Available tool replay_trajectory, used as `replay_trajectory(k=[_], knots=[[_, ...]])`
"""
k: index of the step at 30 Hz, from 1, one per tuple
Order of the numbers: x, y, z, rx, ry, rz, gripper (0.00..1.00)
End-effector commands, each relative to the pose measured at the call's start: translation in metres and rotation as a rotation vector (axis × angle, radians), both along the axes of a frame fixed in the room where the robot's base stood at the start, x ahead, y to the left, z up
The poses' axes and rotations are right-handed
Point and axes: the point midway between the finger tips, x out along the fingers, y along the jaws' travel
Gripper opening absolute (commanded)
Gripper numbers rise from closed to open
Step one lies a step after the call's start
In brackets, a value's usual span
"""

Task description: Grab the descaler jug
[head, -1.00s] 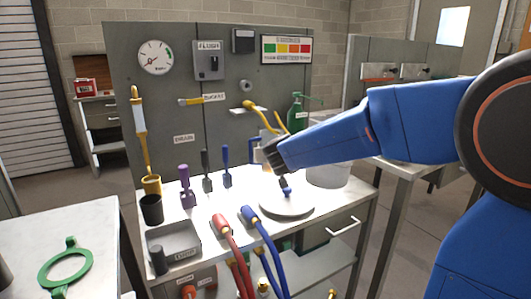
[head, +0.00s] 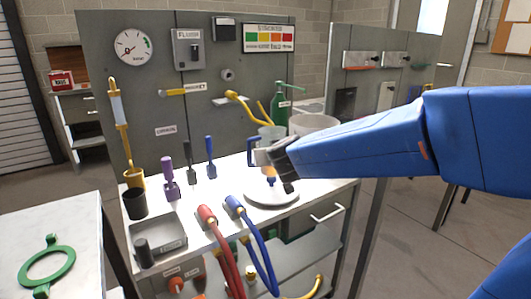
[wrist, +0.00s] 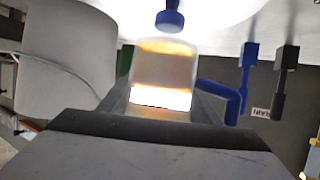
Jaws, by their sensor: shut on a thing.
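The descaler jug (head: 254,155) is a translucent container with a blue handle. In the head view it is at the back right of the workbench, above or behind the white round plate (head: 258,200), partly hidden by my gripper (head: 275,158). In the wrist view the jug (wrist: 163,70), with bright yellow-white bands, sits between the dark fingers of my gripper (wrist: 160,98), its blue handle to the right. My gripper is shut on the jug's body. I cannot tell whether the jug touches the surface below.
A grey-white bucket (head: 313,125) and a green spray bottle (head: 280,108) stand close behind the jug. A blue hose (head: 258,235) and a red hose (head: 222,235) lie at the front. Purple, black and blue tools stand to the left, and a grey tray (head: 160,240) is at front left.

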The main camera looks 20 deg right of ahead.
Motion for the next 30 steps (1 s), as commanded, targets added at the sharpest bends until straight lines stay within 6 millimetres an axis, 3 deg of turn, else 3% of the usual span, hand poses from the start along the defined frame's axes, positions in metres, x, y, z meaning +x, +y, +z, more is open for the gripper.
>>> replay_trajectory(k=[12, 30], knots=[[-0.015, -0.005, 0.001, 0.0, -0.001, -0.001, 0.22], [-0.015, -0.004, 0.001, 0.001, 0.0, 0.005, 0.22]])
